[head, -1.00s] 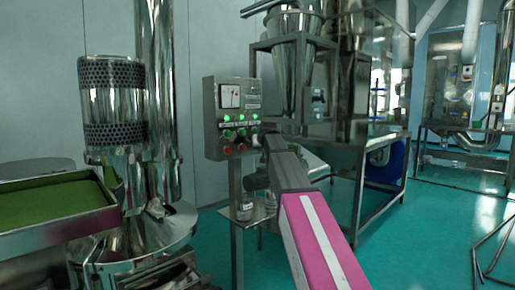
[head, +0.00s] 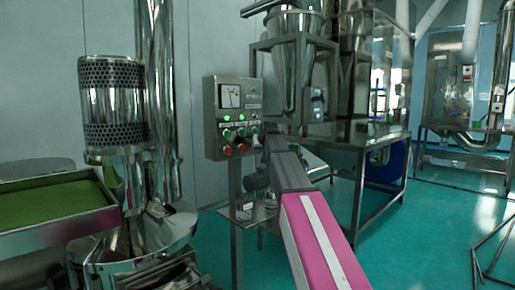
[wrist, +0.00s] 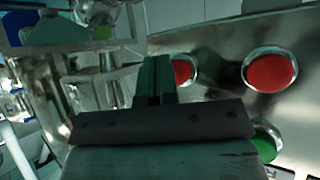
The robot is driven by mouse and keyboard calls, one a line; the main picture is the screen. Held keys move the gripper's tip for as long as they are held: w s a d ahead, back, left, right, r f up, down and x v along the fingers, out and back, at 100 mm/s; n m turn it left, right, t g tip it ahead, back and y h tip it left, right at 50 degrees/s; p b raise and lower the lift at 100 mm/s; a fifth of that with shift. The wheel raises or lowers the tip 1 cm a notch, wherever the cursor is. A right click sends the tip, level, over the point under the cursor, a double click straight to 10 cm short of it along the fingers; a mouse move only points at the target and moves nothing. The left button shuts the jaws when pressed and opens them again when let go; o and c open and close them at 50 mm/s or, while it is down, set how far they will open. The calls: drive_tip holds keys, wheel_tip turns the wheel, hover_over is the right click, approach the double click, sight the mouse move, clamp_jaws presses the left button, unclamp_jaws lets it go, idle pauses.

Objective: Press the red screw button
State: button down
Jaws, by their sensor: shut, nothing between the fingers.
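The control panel (head: 210,100) stands on a post in the middle of the head view, with a gauge, a row of green buttons and red buttons below. Two red buttons show there, left (head: 227,151) and middle (head: 242,148); my arm covers the panel's lower right corner. In the wrist view one red button (wrist: 184,70) is partly behind my gripper's fingers, and another red button (wrist: 269,72) is fully visible to the right. My gripper (wrist: 157,62) is shut and empty, its tips beside the nearer red button. I cannot tell whether they touch. The labels are unreadable.
A green button (wrist: 265,142) shows low in the wrist view. A steel sieve machine (head: 112,110) and a tray of green material (head: 110,212) are left of the panel. A steel frame with a hopper (head: 295,60) stands close behind on the right. Open floor lies at lower right.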

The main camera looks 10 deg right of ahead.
drive_tip(key=shift+s+d, duration=0.25)
drive_tip(key=shift+s, duration=0.1)
drive_tip(key=shift+s+d, duration=0.1)
drive_tip(key=shift+s, duration=0.05)
drive_tip(key=s+d, duration=0.1)
drive_tip(key=s, duration=0.1)
drive_tip(key=s+d, duration=0.1)
drive_tip(key=shift+s+d, duration=0.4)
